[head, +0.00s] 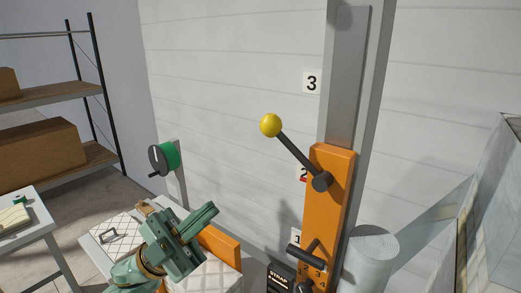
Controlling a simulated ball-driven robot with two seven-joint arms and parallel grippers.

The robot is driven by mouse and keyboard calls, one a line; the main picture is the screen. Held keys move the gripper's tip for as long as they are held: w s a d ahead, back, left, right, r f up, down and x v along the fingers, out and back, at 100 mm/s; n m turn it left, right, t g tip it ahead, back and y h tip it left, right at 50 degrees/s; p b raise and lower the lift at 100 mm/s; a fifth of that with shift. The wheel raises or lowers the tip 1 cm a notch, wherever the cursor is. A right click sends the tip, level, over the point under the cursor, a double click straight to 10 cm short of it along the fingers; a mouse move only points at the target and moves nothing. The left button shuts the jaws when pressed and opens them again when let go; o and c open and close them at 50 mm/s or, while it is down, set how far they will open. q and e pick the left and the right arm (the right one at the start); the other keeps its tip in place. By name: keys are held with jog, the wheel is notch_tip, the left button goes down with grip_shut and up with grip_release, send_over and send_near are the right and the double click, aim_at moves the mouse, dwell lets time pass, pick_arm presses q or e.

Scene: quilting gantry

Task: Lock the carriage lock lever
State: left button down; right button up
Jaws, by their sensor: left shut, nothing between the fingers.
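The lever with a yellow ball knob (270,125) has a dark rod (297,153) that slants up and left from a round pivot (321,182). The pivot sits on the orange carriage (338,168), which is on a grey upright post (346,80). My left gripper (209,211) is green, shut and empty. It is below and to the left of the lever, clearly apart from it, and points up and right. My right gripper is out of view.
Number plates, including the 3 (312,83), run beside the post. A black handle (305,256) and numbered dial sit low on the carriage.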

pick_arm(q)
jog(key=p, duration=0.7)
send_near(293, 151)
jog(key=w+a+r+x, duration=0.1)
jog(key=x, duration=0.5)
jog(key=shift+d, duration=0.15)
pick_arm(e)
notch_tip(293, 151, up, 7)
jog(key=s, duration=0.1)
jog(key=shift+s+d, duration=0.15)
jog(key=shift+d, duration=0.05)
